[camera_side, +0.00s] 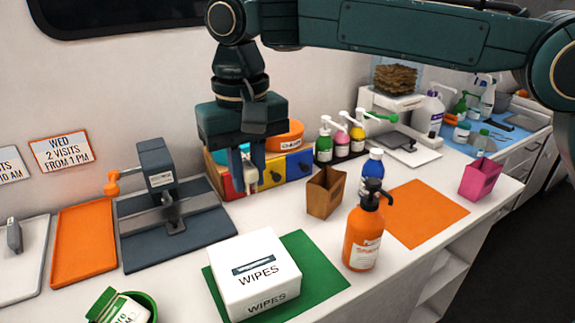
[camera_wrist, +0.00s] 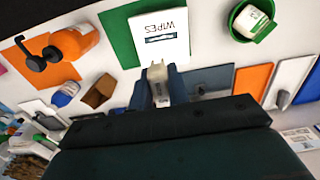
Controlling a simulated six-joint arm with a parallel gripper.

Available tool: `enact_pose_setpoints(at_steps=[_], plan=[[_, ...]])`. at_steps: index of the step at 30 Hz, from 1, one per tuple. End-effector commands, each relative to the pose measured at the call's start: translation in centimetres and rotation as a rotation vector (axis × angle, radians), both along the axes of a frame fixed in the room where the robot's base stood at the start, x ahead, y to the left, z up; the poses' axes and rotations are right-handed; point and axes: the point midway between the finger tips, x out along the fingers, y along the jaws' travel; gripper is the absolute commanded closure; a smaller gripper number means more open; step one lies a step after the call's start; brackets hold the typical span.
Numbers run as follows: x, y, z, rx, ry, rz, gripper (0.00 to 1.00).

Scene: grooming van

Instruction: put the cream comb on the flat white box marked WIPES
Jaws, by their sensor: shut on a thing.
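My gripper (camera_side: 246,178) is shut on the cream comb (camera_side: 250,177), which hangs between its blue fingers above the counter, in front of the coloured drawer boxes. The comb also shows between the fingers in the wrist view (camera_wrist: 157,73); much of it is hidden by the fingers. The flat white box marked WIPES (camera_side: 240,292) sits on a green mat (camera_side: 317,267) at the front of the counter. It also shows in the wrist view (camera_wrist: 160,25). In the side view my gripper is behind and above the box, apart from it. The box top looks clear except for its printed slot.
An orange spray bottle (camera_side: 362,240) stands right of the box, with a brown holder (camera_side: 325,195) behind it. A dark press stand (camera_side: 165,200) and an orange tray (camera_side: 85,245) are on the left. A green bowl (camera_side: 150,304) holds a white bottle at front left.

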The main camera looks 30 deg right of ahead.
Motion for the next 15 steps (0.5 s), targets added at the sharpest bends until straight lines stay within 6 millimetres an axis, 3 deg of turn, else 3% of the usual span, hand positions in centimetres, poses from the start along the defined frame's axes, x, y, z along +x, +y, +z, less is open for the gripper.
enact_pose_setpoints(at_steps=[15], plan=[[-0.1, -0.1, -9.6, -0.002, 0.003, 0.0, 1.0]])
